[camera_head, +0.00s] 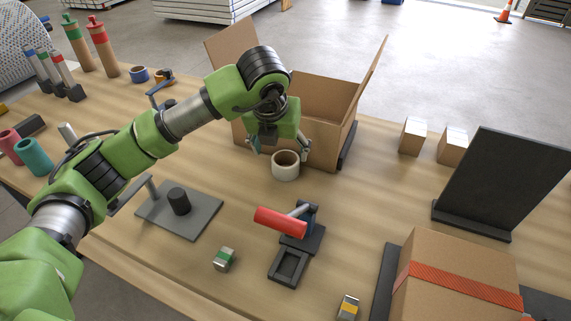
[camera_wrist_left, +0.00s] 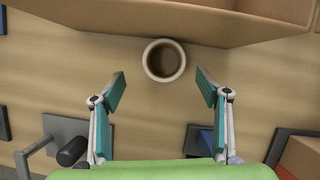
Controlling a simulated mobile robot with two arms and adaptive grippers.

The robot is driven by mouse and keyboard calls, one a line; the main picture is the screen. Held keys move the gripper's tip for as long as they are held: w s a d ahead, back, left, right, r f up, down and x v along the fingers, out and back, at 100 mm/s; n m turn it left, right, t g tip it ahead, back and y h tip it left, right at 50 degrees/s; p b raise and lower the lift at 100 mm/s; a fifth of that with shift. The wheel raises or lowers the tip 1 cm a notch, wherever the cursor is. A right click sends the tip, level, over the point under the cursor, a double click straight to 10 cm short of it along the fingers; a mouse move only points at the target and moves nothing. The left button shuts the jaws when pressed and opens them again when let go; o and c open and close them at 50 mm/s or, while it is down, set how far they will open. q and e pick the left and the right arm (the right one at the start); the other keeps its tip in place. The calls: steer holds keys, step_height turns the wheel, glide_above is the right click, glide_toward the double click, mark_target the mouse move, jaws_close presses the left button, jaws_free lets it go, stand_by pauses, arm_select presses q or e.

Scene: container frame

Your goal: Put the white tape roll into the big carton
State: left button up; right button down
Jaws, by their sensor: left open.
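The white tape roll (camera_head: 286,166) stands on the wooden table with its round opening facing up, just in front of the big open carton (camera_head: 322,132). In the left wrist view the roll (camera_wrist_left: 164,60) lies ahead of and between the fingertips, close to the carton's wall (camera_wrist_left: 180,22). My left gripper (camera_head: 278,148) is open and empty, above and near the roll. In the left wrist view its two teal fingers (camera_wrist_left: 160,88) are spread wide and do not touch the roll. My right gripper is not in view.
A tape dispenser with a red handle (camera_head: 282,222) stands in front of the roll. A grey plate with a black cylinder (camera_head: 196,222) is to the left. A dark upright panel (camera_head: 505,180) and a closed taped carton (camera_head: 455,262) stand at the right.

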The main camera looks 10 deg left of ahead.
mark_target(285, 160)
arm_select(q)
steer(key=shift+x, duration=0.85)
steer(key=shift+w+d+p+x, duration=0.15)
steer(key=shift+p+x, duration=0.25)
steer(key=shift+x, duration=0.95)
steer(key=shift+w+d+p+x, duration=0.15)
steer(key=shift+p+x, duration=0.25)
steer(key=shift+x, duration=0.95)
steer(key=shift+s+d+r, duration=0.1)
steer(key=shift+s+r, duration=0.05)
steer(key=c, duration=1.2)
steer(key=shift+c, duration=0.3)
steer(key=shift+r, duration=0.15)
